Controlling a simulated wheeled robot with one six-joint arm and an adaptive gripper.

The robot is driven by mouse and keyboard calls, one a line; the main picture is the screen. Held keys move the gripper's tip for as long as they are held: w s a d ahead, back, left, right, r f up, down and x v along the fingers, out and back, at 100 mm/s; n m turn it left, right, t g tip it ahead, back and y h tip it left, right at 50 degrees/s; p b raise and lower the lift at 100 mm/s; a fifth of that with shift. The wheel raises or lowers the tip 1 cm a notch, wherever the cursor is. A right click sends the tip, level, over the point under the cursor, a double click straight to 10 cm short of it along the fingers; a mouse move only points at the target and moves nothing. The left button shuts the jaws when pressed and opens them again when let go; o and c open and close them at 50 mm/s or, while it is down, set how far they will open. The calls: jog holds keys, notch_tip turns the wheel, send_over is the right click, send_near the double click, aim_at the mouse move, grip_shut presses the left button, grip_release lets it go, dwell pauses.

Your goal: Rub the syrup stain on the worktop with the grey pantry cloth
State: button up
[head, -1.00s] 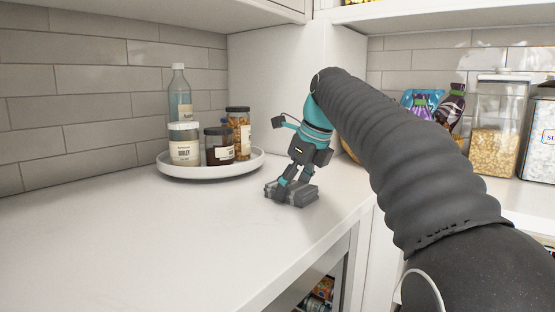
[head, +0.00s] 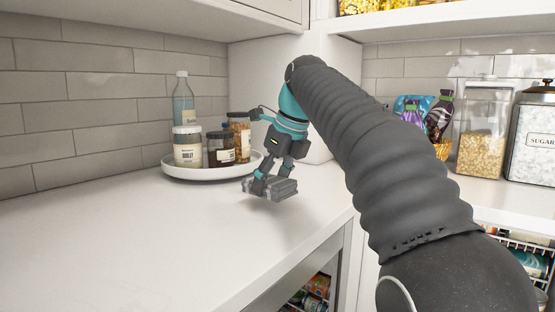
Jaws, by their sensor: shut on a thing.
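The grey cloth (head: 271,190), a folded bundle, is in my gripper (head: 272,174). My gripper points down and is shut on the cloth over the right part of the white worktop (head: 130,250), in front of the round tray. A faint shadow lies under the cloth; it looks a little above the surface, but I cannot tell the gap exactly. I cannot make out a syrup stain on the visible worktop.
A round white tray (head: 180,174) close behind holds a bottle (head: 183,100) and several jars. The worktop's front edge (head: 290,262) runs down on the right, above open shelving. The left and front worktop is bare. A canister (head: 486,140) stands far right.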

jog(key=shift+w+r, duration=0.1)
jog(key=shift+r, duration=2.45)
